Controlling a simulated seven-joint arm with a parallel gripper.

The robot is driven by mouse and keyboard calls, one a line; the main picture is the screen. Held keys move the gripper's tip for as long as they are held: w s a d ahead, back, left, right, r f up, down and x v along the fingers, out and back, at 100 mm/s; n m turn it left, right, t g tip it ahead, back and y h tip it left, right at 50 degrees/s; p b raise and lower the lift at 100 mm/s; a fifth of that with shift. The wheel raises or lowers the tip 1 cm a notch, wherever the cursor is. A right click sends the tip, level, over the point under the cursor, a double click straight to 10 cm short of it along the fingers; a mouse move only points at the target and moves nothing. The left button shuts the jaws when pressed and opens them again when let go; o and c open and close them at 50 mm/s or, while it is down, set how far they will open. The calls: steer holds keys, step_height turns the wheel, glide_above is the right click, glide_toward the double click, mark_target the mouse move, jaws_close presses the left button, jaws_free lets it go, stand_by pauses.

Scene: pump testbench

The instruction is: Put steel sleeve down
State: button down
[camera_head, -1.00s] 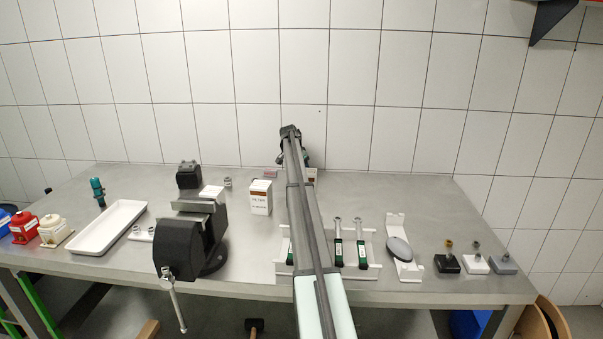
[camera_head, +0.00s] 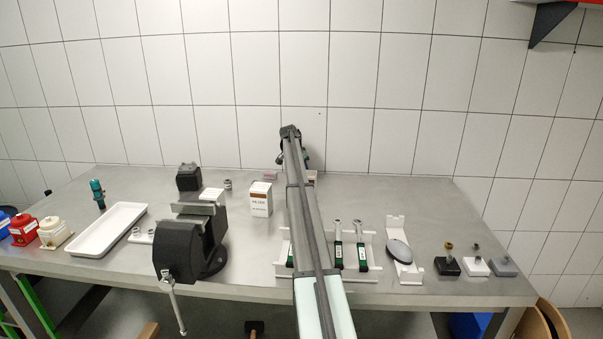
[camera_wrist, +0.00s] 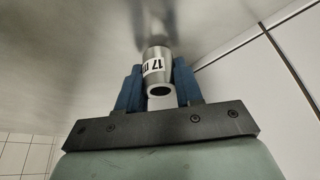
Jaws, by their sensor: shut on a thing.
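In the wrist view my gripper (camera_wrist: 158,92) has its two blue fingers shut on the steel sleeve (camera_wrist: 156,55). The sleeve is a shiny metal cylinder with a white label reading "17" and an open, hollow end facing the camera. The grey metal table surface (camera_wrist: 60,60) lies beyond it. I cannot tell for sure whether the sleeve touches the table. In the head view my arm hides the gripper and the sleeve, near the back of the table.
A white and brown box (camera_head: 261,199) stands left of my arm, with a black vise (camera_head: 192,243) further left. A rack with green-handled wrenches (camera_head: 350,246) is at the front right. The tiled wall (camera_wrist: 290,60) is close to my gripper. The table's back right is clear.

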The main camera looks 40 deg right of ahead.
steer(key=r, duration=0.6)
steer(key=a+r, duration=0.1)
steer(key=r, duration=0.2)
steer(key=shift+r, duration=0.15)
steer(key=s+a, duration=0.4)
steer(key=a, duration=0.2)
steer(key=n+t+y, duration=0.4)
steer(key=n, duration=1)
glide_above(278, 190)
steer(key=s, duration=0.2)
steer(key=shift+w+a+f, duration=0.1)
steer(key=shift+a+f, duration=0.05)
steer(key=shift+f, duration=2.35)
steer(key=shift+w+a+f, duration=0.1)
steer(key=shift+f, duration=2.35)
steer(key=shift+f, duration=0.1)
steer(key=c, duration=0.7)
jaws_free()
steer(key=shift+c, duration=0.2)
